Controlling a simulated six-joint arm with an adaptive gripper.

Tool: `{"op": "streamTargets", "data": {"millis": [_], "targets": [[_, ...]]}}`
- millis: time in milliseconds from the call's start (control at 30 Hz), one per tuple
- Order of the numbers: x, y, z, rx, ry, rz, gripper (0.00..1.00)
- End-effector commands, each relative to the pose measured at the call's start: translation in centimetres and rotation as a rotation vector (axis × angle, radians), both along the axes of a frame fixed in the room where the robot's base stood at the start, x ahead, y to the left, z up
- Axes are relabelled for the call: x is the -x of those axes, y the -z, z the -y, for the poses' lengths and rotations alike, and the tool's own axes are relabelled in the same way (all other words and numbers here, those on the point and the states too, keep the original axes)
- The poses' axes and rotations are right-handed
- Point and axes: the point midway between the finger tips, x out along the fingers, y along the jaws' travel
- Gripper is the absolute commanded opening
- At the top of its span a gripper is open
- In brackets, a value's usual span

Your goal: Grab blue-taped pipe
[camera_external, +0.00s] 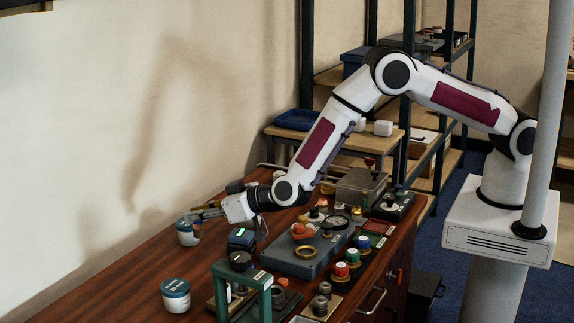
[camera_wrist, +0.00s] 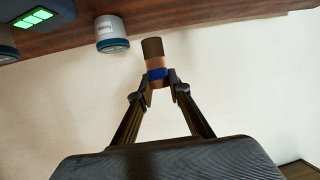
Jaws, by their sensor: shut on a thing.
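The blue-taped pipe (camera_wrist: 153,50) shows in the wrist view as a short copper-coloured tube with a darker brown end and a blue band. My gripper (camera_wrist: 160,80) has its two fingers closed on it around the blue band. The wall is behind the pipe in this view. In the external view my gripper (camera_external: 207,212) is above the far left part of the table, close to a white jar. The pipe is too small and hidden there to make out clearly.
A white jar with a teal lid (camera_external: 176,295) stands near the front left, and another jar (camera_external: 187,234) is below my gripper. A green frame (camera_external: 243,284), a grey panel with fittings (camera_external: 290,262) and coloured knobs (camera_external: 340,269) crowd the right. The wall is close on the left.

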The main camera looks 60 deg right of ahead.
Motion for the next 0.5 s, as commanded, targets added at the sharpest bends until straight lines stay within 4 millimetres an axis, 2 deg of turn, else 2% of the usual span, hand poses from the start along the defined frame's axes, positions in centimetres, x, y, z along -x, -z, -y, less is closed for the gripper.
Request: {"op": "streamTargets", "data": {"millis": [200,500], "targets": [[-0.02,-1.33,-0.01,-0.001,0.000,0.002,0.00],[-0.01,-1.50,-0.02,-0.001,-0.001,0.001,0.00]]}}
